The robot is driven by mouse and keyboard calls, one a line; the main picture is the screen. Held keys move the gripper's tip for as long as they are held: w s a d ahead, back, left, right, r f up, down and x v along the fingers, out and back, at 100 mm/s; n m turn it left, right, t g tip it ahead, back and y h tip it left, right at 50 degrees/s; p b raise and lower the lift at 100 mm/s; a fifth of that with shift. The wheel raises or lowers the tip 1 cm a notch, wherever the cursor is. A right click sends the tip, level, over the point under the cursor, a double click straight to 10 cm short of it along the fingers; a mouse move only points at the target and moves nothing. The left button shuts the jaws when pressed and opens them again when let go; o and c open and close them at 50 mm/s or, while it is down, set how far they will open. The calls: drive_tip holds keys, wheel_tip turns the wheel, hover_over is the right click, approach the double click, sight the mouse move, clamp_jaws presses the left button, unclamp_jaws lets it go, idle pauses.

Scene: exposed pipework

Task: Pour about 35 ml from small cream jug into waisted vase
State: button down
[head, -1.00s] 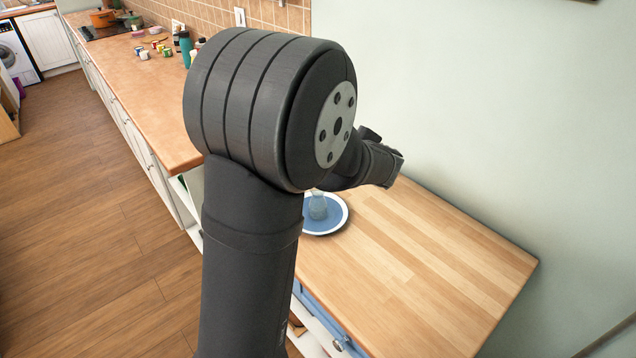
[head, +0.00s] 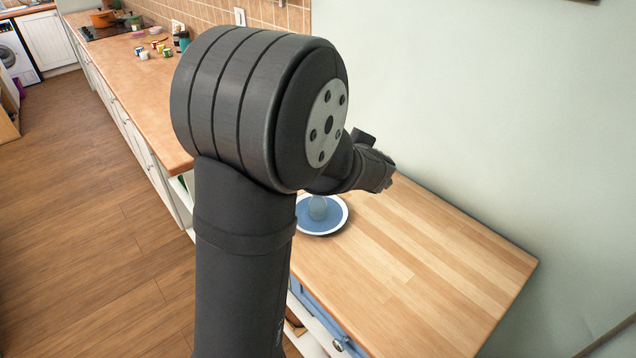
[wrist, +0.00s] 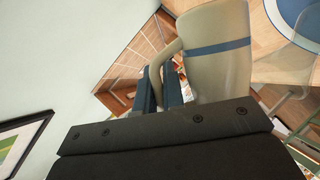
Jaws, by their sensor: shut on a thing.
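The small cream jug (wrist: 215,50) is beige with a blue band and fills the upper middle of the wrist view. My gripper (wrist: 160,88) is shut on its handle, at the jug's left side in that view. The waisted vase (head: 318,208) is clear, pale glass and stands on a blue plate with a white rim (head: 337,228). A clear glass shape at the right of the wrist view looks like the vase (wrist: 287,66), beside the jug. In the head view my arm hides the jug and the gripper's fingers. I cannot see the liquid or the jug's mouth.
The wooden worktop (head: 440,265) is bare in front and to the right of the plate. A pale wall (head: 480,110) runs along its back. A long counter (head: 150,105) with small jars lies beyond on the left. A picture frame (wrist: 22,140) shows in the wrist view.

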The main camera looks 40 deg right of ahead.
drive_tip(key=shift+w+a+r+n+h, duration=0.15)
drive_tip(key=shift+a+r+n+h, duration=0.3)
drive_tip(key=shift+r+n, duration=0.25)
idle(0.3)
drive_tip(key=shift+d, duration=0.15)
idle(0.6)
drive_tip(key=shift+a+r+n+h, duration=0.45)
drive_tip(key=shift+a+r+n, duration=0.1)
drive_tip(key=shift+n, duration=0.15)
idle(1.2)
